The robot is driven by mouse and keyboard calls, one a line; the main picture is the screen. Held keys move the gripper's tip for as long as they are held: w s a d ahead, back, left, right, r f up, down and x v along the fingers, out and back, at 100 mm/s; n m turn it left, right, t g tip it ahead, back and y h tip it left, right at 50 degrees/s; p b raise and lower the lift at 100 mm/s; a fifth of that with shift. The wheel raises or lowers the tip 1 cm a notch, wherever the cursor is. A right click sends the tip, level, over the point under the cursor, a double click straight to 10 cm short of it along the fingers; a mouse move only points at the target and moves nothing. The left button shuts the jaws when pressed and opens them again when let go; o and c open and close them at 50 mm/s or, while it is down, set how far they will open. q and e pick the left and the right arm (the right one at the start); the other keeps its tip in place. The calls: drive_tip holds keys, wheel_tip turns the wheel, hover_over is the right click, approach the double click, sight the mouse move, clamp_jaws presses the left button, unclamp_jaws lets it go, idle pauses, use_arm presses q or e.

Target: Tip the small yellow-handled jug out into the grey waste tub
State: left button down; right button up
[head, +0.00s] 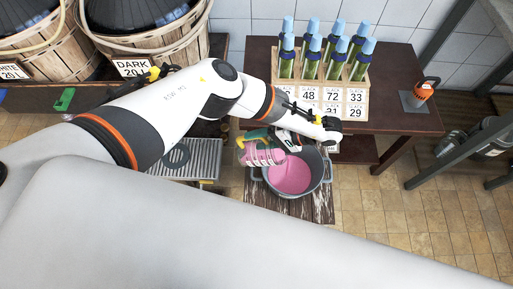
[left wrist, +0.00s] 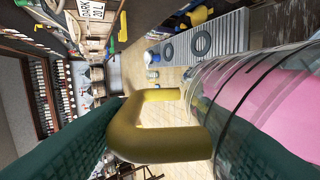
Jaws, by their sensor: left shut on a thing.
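The small clear jug (head: 262,154) with pink liquid hangs tilted at the left rim of the grey waste tub (head: 323,184). Its yellow handle (left wrist: 165,142) and clear wall (left wrist: 232,112) with pink inside show in the left wrist view. My left gripper (head: 257,138), with dark green finger pads, is shut on the handle. The tub stands on a wooden surface and holds a pool of pink liquid (head: 290,175). I cannot make out a stream between jug and tub. My right gripper is not in view.
A rack (head: 350,100) of blue-capped tubes with number cards stands on the dark table behind the tub. An orange-topped tool (head: 425,90) is at the table's right. A grey slatted grate (head: 195,160) lies left of the tub. Wicker-basketed demijohns (head: 150,40) stand at back left.

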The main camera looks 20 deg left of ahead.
use_arm(q)
drive_tip(key=shift+d+f+y+b, duration=0.2)
drive_tip(key=shift+d+y+b, duration=0.05)
drive_tip(key=shift+y+b, duration=0.05)
drive_tip(key=shift+w+d+y, duration=0.15)
drive_tip(key=shift+d+y, duration=0.1)
drive_tip(key=shift+y, duration=0.05)
idle(0.4)
drive_tip(key=shift+d+f+y+b, duration=0.2)
drive_tip(key=shift+y+b, duration=0.1)
drive_tip(key=shift+b, duration=0.15)
drive_tip(key=shift+w+d+r+y, duration=0.1)
drive_tip(key=shift+d+r+y, duration=0.05)
drive_tip(key=shift+d+y, duration=0.2)
